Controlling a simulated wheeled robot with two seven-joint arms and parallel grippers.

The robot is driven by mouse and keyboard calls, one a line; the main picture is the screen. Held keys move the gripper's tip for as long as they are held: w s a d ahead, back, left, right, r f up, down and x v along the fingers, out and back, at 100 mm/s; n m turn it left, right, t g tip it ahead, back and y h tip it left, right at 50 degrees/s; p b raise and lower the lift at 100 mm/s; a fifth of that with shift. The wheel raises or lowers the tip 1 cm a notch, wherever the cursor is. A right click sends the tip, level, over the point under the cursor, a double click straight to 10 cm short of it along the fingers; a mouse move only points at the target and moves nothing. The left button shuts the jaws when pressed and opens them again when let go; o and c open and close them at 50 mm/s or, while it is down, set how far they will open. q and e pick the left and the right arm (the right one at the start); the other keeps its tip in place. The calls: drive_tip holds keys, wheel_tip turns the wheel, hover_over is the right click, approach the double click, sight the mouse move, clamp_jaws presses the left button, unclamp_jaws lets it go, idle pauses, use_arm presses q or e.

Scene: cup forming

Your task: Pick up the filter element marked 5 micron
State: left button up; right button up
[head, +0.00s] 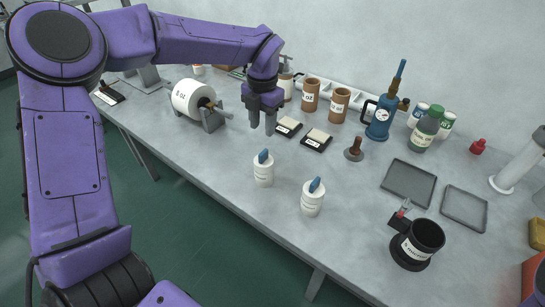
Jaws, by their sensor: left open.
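Two white cylinders with blue tops stand upright near the table's front edge, a left one (264,172) and a right one (312,200). Both carry small print that I cannot read. A black open cup (424,236) at the lower right has a white label that seems to end in "micron"; its number is not clear. I cannot tell for certain which thing is marked 5 micron. My left gripper (263,121) is open and empty, pointing down above the table, behind the left white cylinder.
A white roll (190,97) lies on a grey stand at the left. Two dark pads (316,140), brown cups (339,104), a blue pump can (381,118) and a green bottle (425,129) stand toward the back. Two grey trays (408,183) lie at the right.

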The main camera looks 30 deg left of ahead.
sight(265, 150)
use_arm(q)
drive_tip(key=f, duration=0.1)
drive_tip(key=s+f, duration=0.1)
drive_tip(key=f+p, duration=0.1)
drive_tip(key=shift+s+d+f, duration=0.2)
drive_tip(key=shift+s+f, duration=0.05)
drive_tip(key=shift+f, duration=0.05)
drive_tip(key=f, duration=0.2)
drive_tip(key=f+p, duration=0.1)
drive_tip(key=w+f+p, duration=0.1)
drive_tip(key=f, duration=0.1)
drive_tip(key=shift+d+f, duration=0.2)
drive_tip(key=shift+f, duration=0.2)
drive_tip(key=shift+s, duration=0.2)
drive_tip(key=shift+c, duration=0.3)
use_arm(e)
drive_tip(key=r, duration=0.1)
drive_tip(key=s+r, duration=0.1)
drive_tip(key=r, duration=0.1)
drive_tip(key=shift+d+r, duration=0.15)
drive_tip(key=shift+r, duration=0.05)
use_arm(q)
drive_tip(key=shift+w, duration=0.1)
clamp_jaws()
